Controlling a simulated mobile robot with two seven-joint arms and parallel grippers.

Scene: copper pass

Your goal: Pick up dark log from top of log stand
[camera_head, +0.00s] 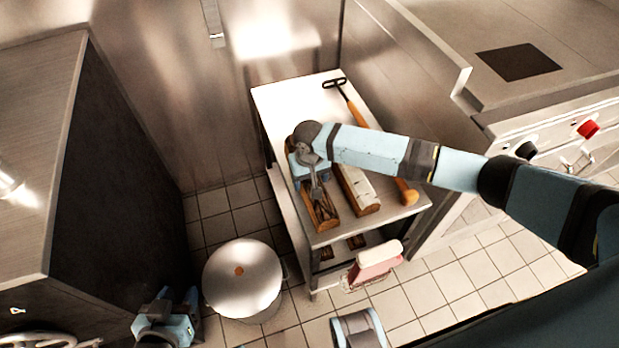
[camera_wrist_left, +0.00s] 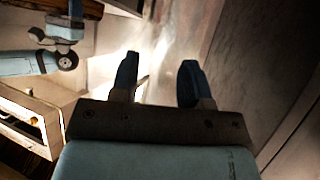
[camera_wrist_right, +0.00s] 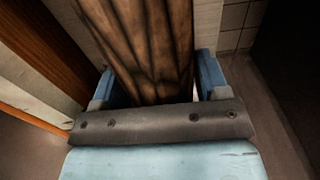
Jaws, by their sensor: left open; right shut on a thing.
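The dark log (camera_head: 322,209) lies lengthwise on top of the log stand (camera_head: 290,96), at its left side. My right gripper (camera_head: 311,177) is over this log from above. In the right wrist view the dark, ridged bark of the log (camera_wrist_right: 155,45) fills the space between the fingers of my right gripper (camera_wrist_right: 155,85), which is shut on it. The log seems to be still at the stand top; any gap below is hidden. My left gripper (camera_wrist_left: 158,85) is open and empty, low at the left of the stand in the head view (camera_head: 165,325).
A pale-barked log (camera_head: 357,188) lies just right of the dark log. A long-handled tool (camera_head: 350,106) lies on the stand. More logs (camera_head: 355,241) sit on the lower shelf. A lidded pot (camera_head: 242,280) stands left of the stand. A dark-sided counter (camera_head: 120,150) is further left.

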